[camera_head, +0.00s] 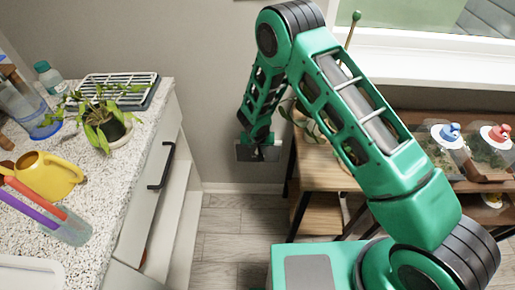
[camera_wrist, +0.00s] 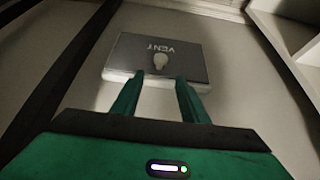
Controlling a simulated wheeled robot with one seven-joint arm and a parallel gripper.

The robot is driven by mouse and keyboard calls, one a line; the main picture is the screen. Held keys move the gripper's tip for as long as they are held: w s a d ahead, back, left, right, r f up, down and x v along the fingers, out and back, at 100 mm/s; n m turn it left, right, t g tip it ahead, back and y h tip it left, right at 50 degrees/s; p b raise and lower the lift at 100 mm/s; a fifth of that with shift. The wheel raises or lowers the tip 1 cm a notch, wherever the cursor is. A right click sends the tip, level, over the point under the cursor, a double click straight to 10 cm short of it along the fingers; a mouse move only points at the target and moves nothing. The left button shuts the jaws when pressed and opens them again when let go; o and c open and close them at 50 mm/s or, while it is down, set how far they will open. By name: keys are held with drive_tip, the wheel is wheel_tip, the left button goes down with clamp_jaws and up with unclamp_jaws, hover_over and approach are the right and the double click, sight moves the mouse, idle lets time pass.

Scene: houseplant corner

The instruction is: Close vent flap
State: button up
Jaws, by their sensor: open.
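The vent flap (camera_wrist: 152,56) is a grey plate marked "VENT" with a pale round-headed knob or symbol, on the pale wall in the wrist view. The lettering looks upside down there, and a light edge shows along its near side. In the head view the vent (camera_head: 243,153) is low on the wall, partly hidden behind my gripper (camera_head: 264,148). In the wrist view my gripper (camera_wrist: 161,80) is open and empty, its two fingertips apart near the flap's near edge. I cannot tell whether they touch it.
A counter (camera_head: 98,215) with a drawer handle (camera_head: 161,166) stands at left, holding a potted plant (camera_head: 105,125), a yellow watering can (camera_head: 46,175) and a drying rack (camera_head: 118,88). A wooden shelf unit (camera_head: 318,168) stands right of the vent. Bare floor (camera_head: 230,232) lies between.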

drive_tip(key=v, duration=0.5)
drive_tip(key=shift+s+a+f, duration=0.15)
drive_tip(key=shift+s, duration=0.2)
